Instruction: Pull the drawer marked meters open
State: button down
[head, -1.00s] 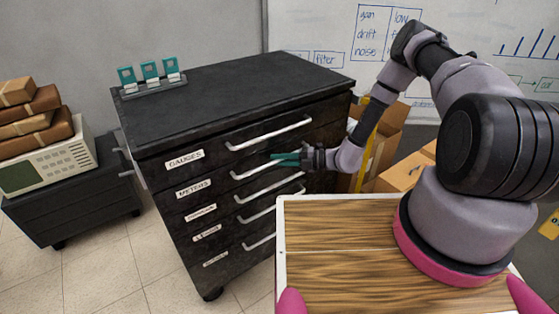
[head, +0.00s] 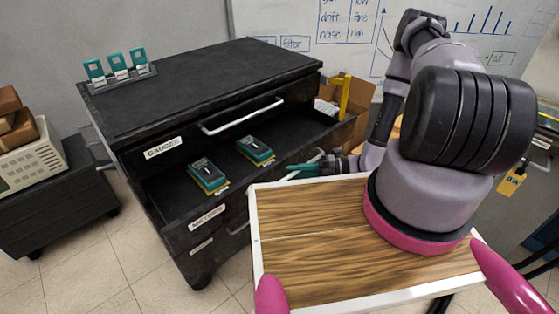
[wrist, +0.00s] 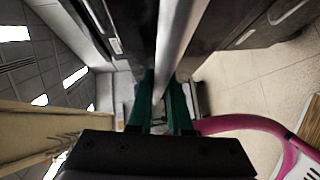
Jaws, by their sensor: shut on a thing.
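The drawer marked meters (head: 222,222) is pulled well out of the black cabinet (head: 200,78), below the shut gauges drawer (head: 206,128). Two teal and black meters lie inside it, one on the left (head: 207,176) and one further right (head: 255,151). My gripper (head: 300,170) is at the right part of the drawer's front. In the wrist view its teal fingers (wrist: 163,108) are shut on the pale bar handle (wrist: 178,45). Most of the handle is hidden in the head view.
A rack with teal pieces (head: 118,66) stands on the cabinet top. A low dark cabinet with a beige instrument (head: 30,160) is at the left. A cardboard box (head: 350,95) stands behind the drawer's right end. My wooden-topped base is close to the drawer front.

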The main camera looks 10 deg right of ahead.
jog(key=s+d, duration=0.5)
jog(key=s, duration=0.2)
jog(key=shift+s, duration=0.1)
jog(key=c, duration=0.9)
grip_release()
jog(key=shift+o, duration=0.2)
jog(key=v, duration=1)
jog(key=shift+d, duration=0.35)
jog(key=shift+s, duration=0.1)
